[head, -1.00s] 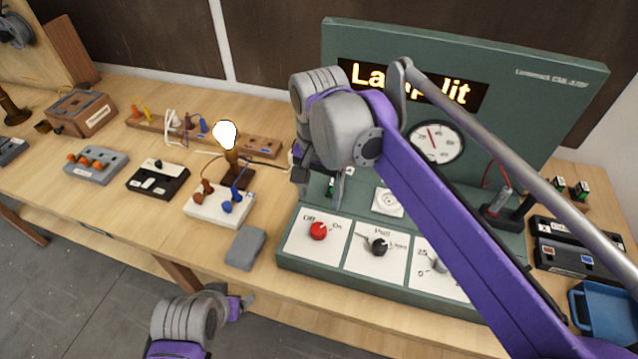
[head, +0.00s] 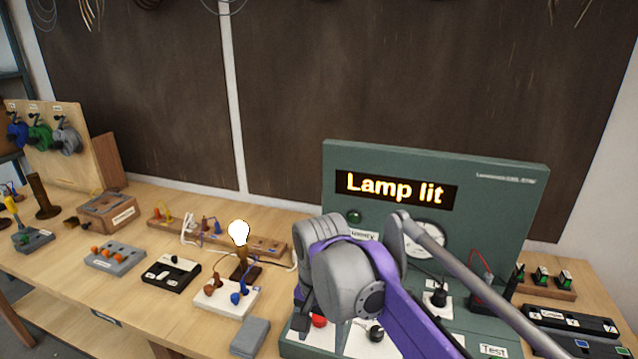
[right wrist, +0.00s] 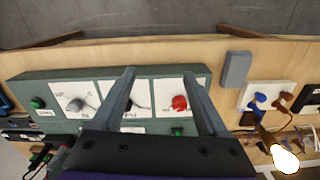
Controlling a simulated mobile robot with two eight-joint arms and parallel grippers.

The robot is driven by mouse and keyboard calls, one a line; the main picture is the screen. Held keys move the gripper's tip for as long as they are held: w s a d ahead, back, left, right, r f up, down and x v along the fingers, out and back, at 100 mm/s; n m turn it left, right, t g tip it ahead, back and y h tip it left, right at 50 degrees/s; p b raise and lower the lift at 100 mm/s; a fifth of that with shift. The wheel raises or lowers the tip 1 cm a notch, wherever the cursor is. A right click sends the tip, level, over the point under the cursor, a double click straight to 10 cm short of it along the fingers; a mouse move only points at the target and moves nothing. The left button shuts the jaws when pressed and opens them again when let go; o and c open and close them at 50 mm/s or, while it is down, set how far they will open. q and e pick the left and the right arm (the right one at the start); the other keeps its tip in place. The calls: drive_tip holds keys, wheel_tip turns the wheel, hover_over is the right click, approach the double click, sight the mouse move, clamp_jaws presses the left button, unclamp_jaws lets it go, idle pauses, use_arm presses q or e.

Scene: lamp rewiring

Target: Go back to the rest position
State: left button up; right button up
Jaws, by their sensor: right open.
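My right gripper (head: 322,328) is open and empty in front of the green test console (head: 500,190). In the right wrist view its two fingers (right wrist: 158,78) stand apart over the console's control plates, with the red knob (right wrist: 180,103) and a black knob showing near them. The console sign (head: 395,188) reads "Lamp lit". The bulb (head: 238,233) glows white on its brown stand, left of the console, and it also shows in the right wrist view (right wrist: 285,158). My left gripper is in neither current view.
A white terminal block (head: 227,297) with brown and blue plugs and a grey block (head: 250,336) lie left of the console. A black switch box (head: 172,272) and a grey box with orange knobs (head: 115,256) sit farther left. My right arm partly hides the gauge (head: 425,240).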

drive_tip(key=s+d+f+n+t, duration=0.5)
drive_tip(key=s+d+f, duration=1)
drive_tip(key=d, duration=0.2)
drive_tip(key=shift+s+d+f+t, duration=0.2)
drive_tip(key=shift+s+t, duration=0.1)
drive_tip(key=shift+s, duration=0.05)
